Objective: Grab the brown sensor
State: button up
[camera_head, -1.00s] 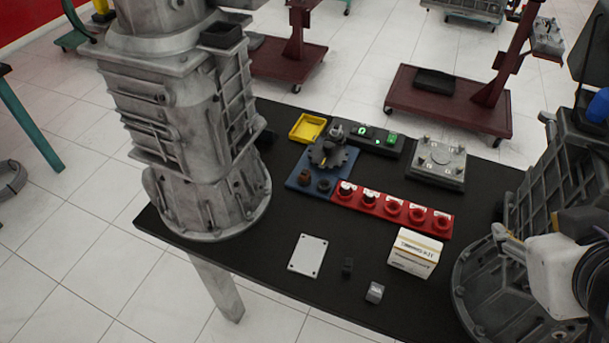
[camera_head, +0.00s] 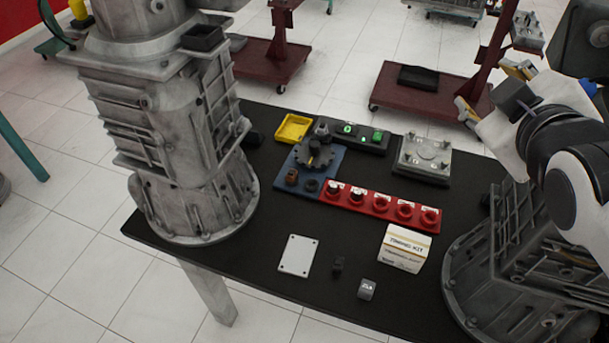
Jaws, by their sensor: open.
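A small brown cylindrical part (camera_head: 291,176), which looks like the brown sensor, stands at the front left of the blue tray (camera_head: 334,162) on the black table. A dark ring-shaped part (camera_head: 311,186) is beside it, and a dark toothed wheel (camera_head: 314,157) is behind it. My gripper (camera_head: 490,92) is at the upper right, above the table's far right side. Its two yellow-and-grey fingers are spread apart with nothing between them. It is well away from the brown part.
A red holder (camera_head: 380,205) with several round sockets adjoins the blue tray. A yellow tray (camera_head: 294,128), a black switch box (camera_head: 362,137) and a metal plate block (camera_head: 424,158) stand behind. A white box (camera_head: 404,248) stands in front.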

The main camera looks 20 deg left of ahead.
jog(key=w+a+f+n+g+y, duration=0.1)
jog(key=w+a+f+g+y, duration=0.3)
jog(key=w+a+f, duration=1.25)
jog(key=g+y, duration=0.4)
jog(key=y, duration=0.2)
send_near(294, 171)
jog(key=shift+w+a+f, duration=0.2)
jog(key=shift+w+a, duration=0.7)
jog(key=shift+w, duration=0.05)
jog(key=shift+s+a+f+g+y, duration=0.2)
jog(key=shift+s+f+g+y, duration=0.1)
jog(key=shift+f+y, duration=0.1)
jog(key=shift+a, duration=0.1)
jog(key=shift+x, duration=1.25)
